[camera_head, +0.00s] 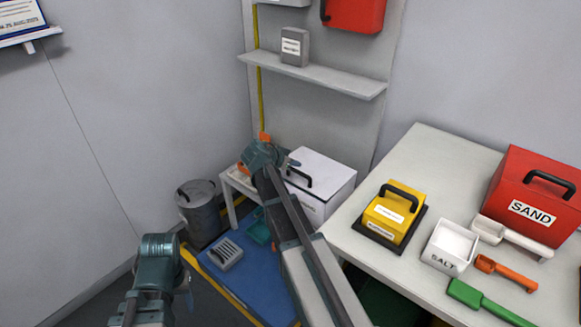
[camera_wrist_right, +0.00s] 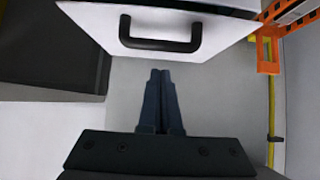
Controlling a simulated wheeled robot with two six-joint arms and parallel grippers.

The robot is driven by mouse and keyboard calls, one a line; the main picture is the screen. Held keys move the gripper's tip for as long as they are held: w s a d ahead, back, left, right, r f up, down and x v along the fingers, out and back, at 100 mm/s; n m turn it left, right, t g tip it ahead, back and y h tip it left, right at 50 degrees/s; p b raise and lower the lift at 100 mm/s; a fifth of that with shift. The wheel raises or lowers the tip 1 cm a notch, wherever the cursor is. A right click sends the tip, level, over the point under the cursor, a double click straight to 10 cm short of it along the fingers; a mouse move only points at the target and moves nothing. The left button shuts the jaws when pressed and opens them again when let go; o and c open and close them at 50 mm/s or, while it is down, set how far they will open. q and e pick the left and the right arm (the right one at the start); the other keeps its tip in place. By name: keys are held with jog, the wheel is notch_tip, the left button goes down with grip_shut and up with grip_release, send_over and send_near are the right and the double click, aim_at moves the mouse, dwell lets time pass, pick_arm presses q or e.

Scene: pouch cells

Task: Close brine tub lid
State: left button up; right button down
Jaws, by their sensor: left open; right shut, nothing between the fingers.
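A white box (camera_head: 338,186) with a black handle (camera_head: 299,178) stands on a low stand beside the table. It looks like the brine tub, but its front label is partly hidden by my right arm. In the right wrist view its white panel (camera_wrist_right: 205,40) and black handle (camera_wrist_right: 160,45) lie just beyond the fingertips. I cannot tell whether the lid is fully down. My right gripper (camera_wrist_right: 160,75) is shut and empty, apart from the handle; it also shows in the head view (camera_head: 287,162), at the tub's left side. My left gripper (camera_head: 187,281) is open, low at the left, far from the tub.
A grey bin (camera_head: 200,208) stands left of a blue mat (camera_head: 235,255) holding a grey slotted item (camera_head: 226,255). The table (camera_head: 425,165) at right carries a yellow box (camera_head: 390,213), salt container (camera_head: 450,246), scoops and red sand box (camera_head: 535,190). A wall shelf (camera_head: 315,76) is above.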

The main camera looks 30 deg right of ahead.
aim_at(293, 174)
jog(key=shift+d+f+b, duration=0.1)
jog(key=shift+f+b, duration=0.5)
jog(key=shift+f, duration=0.4)
jog(key=f+b, duration=0.1)
jog(key=a+f+b, duration=0.1)
jog(key=shift+s+f+b, duration=0.15)
jog(key=shift+f+b, duration=0.1)
jog(key=shift+b, duration=0.05)
jog(key=shift+r, duration=0.1)
